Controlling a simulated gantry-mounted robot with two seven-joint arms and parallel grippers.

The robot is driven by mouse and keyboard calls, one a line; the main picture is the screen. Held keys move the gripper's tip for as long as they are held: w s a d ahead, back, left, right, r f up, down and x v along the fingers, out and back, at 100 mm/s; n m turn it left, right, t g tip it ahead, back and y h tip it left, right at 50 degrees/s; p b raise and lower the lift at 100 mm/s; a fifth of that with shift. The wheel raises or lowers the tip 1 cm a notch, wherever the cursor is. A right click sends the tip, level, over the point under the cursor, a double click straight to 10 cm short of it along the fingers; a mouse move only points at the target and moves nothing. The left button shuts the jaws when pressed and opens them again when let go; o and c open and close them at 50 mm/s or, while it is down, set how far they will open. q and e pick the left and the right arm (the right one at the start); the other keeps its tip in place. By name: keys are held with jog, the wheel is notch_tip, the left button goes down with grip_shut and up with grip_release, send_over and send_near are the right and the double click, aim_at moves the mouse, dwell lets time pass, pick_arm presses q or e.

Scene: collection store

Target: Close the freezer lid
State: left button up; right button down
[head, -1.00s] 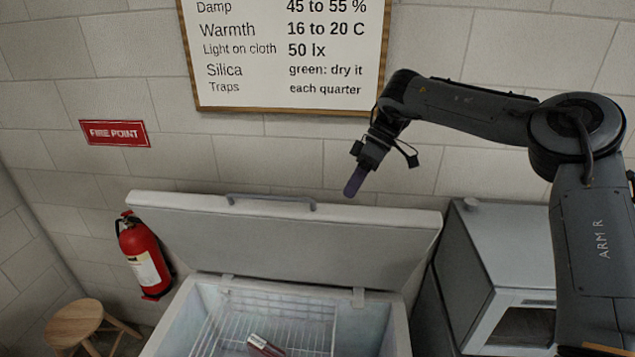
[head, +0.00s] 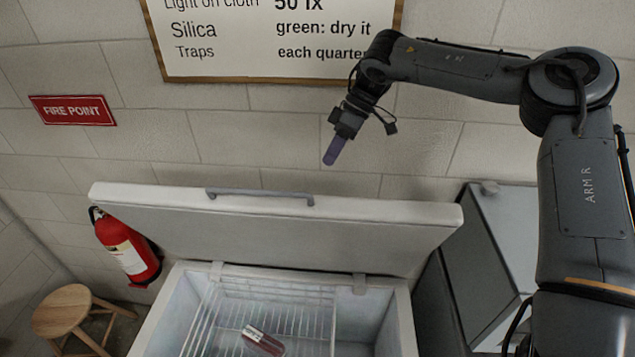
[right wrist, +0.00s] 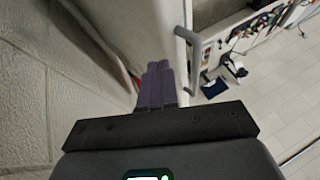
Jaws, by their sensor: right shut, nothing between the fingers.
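The freezer lid (head: 270,238) stands raised and leans back toward the wall behind the open white freezer (head: 400,325). A grey bar handle (head: 260,193) runs along the lid's upper edge; it also shows in the right wrist view (right wrist: 192,58). My right gripper (head: 331,158) is shut and empty. It hangs above the lid's top edge, right of the handle, near the wall. In the right wrist view its purple fingers (right wrist: 157,85) are together, with the lid edge just beyond them. I see no contact with the lid. My left gripper is not in view.
Inside the freezer lie a wire rack (head: 215,320) and a red and white packet (head: 263,341). A fire extinguisher (head: 128,247) and a wooden stool (head: 65,312) are on the left. A grey cabinet (head: 490,265) stands close on the right. A framed sign (head: 270,45) hangs above.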

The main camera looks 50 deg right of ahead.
aim_at(318, 197)
jog(key=a+f, duration=0.2)
jog(key=a+f+p, duration=0.1)
jog(key=a+f, duration=0.1)
jog(key=shift+w+a+f, duration=0.1)
jog(key=shift+w+f, duration=0.1)
jog(key=shift+f, duration=0.1)
jog(key=shift+s+a+f+p, duration=0.1)
jog(key=shift+a+f+p, duration=0.15)
jog(key=shift+a, duration=0.15)
jog(key=shift+s+a+f+p, duration=0.1)
jog(key=shift+a+f+p, duration=0.1)
jog(key=shift+a, duration=0.2)
